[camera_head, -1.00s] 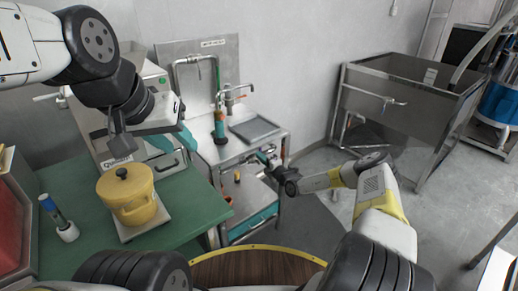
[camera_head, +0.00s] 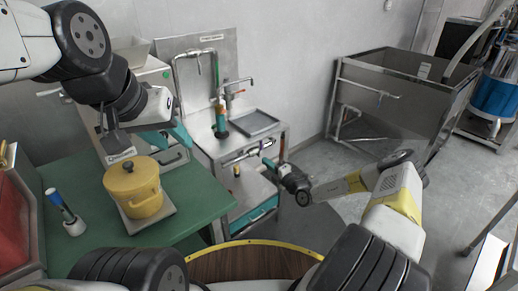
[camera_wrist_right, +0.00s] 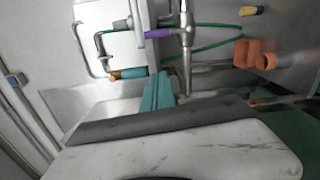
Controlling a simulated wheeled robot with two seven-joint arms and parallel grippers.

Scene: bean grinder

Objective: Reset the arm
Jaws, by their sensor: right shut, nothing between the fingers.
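My right gripper (camera_head: 268,163) is in front of the metal sink unit in the head view, its teal fingers pointing toward the unit. In the right wrist view its teal fingers (camera_wrist_right: 157,93) are together with nothing between them. My left gripper (camera_head: 168,137) hangs above the green table, close to the grey machine. Its teal fingers are partly hidden by the wrist, so their opening is unclear. A yellow lidded pot (camera_head: 133,188) stands upright on a scale (camera_head: 160,222) below and left of the left gripper, apart from it.
The metal sink unit (camera_head: 272,140) carries faucets and a dark tray (camera_head: 254,123). The green table (camera_head: 195,205) holds a blue-handled tool in a white holder (camera_head: 74,226). A large steel basin (camera_head: 395,85) stands at right. Floor between is clear.

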